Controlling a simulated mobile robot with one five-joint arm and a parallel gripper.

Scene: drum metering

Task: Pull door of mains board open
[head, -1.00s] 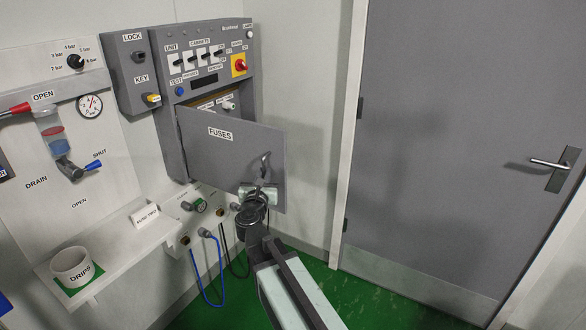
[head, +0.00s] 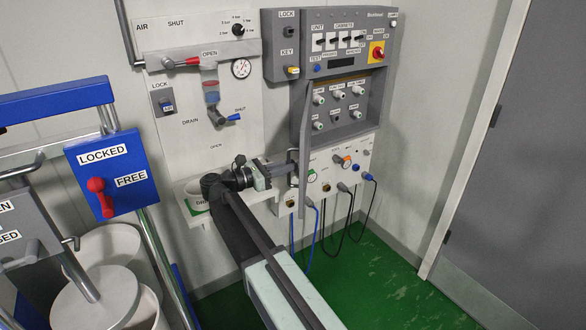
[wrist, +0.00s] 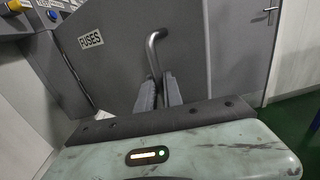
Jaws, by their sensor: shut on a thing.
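The grey fuse door (head: 305,150) of the mains board (head: 347,40) stands swung out from the board, seen nearly edge-on in the head view. In the wrist view the same door (wrist: 110,65) fills the middle, with its FUSES label at the upper left. A bent grey handle (wrist: 153,48) stands out from it. My gripper (wrist: 159,92) is shut on the lower part of this handle. In the head view my gripper (head: 283,170) is at the door's left face, and the grip itself is too small to make out.
Several white fuses (head: 338,95) show in the opened recess. Below are sockets with blue and black cables (head: 325,235). A drain panel (head: 200,90) and a DRIPS cup (head: 195,197) are left of the door. A blue LOCKED/FREE plate (head: 112,172) stands at left. Green floor (head: 370,275) is clear at right.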

